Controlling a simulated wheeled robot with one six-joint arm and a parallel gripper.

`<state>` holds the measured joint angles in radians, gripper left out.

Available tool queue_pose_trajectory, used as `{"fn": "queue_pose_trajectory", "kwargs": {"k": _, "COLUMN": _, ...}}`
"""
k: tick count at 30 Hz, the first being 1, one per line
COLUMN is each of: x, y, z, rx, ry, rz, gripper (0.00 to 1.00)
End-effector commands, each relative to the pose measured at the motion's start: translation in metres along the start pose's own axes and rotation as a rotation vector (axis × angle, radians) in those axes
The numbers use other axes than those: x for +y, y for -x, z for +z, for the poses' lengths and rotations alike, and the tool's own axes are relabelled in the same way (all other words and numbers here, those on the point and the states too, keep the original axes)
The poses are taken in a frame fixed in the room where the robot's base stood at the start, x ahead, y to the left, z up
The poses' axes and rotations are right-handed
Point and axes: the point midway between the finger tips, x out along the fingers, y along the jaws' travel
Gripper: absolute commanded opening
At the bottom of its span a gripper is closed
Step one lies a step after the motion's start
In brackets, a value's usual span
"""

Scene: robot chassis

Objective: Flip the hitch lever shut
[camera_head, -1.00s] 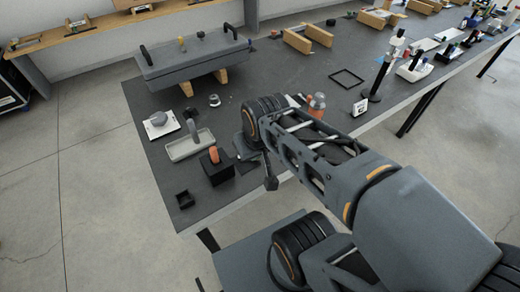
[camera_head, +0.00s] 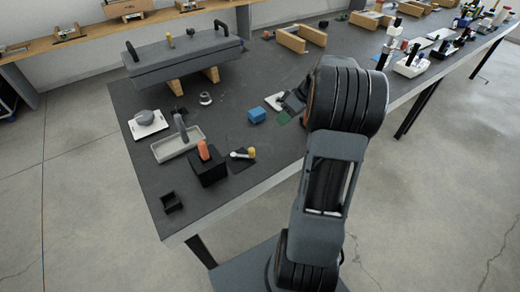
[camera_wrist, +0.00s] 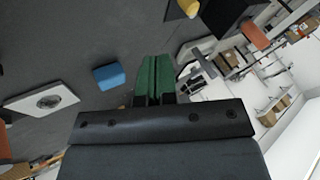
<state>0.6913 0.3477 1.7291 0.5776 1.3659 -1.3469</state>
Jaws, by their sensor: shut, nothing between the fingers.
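Several levers show in the head view, and I cannot tell for sure which one is the hitch lever. A lever with a yellow knob (camera_head: 248,153) lies low over a black plate near the bench's front edge. Beside it, an orange handle (camera_head: 204,150) stands upright on a black block (camera_head: 209,170). The grey chassis (camera_head: 184,60) on wooden blocks carries a black handle (camera_head: 131,50) and a yellow knob (camera_head: 169,40). My gripper (camera_head: 284,118) is above the bench, right of the blue block, touching no lever. Its green fingers (camera_wrist: 154,78) are shut and empty in the wrist view.
A blue block (camera_head: 257,115) is left of my gripper; it also shows in the wrist view (camera_wrist: 109,76). A grey tray (camera_head: 172,146), a white plate (camera_head: 147,125) and a small black box (camera_head: 172,202) lie at the left. Wooden blocks (camera_head: 301,38) stand farther back.

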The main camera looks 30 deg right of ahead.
Motion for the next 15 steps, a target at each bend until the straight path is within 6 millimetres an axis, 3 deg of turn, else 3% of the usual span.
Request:
{"fn": "queue_pose_trajectory", "kwargs": {"k": 4, "x": 0.0131, "y": -0.0002, "z": 0.0048, "rx": 0.027, "ry": 0.023, "rz": -0.015, "gripper": 0.0}}
{"fn": "queue_pose_trajectory", "kwargs": {"k": 15, "x": 0.0129, "y": -0.0011, "z": 0.0046, "rx": 0.027, "ry": 0.026, "rz": -0.016, "gripper": 0.0}}
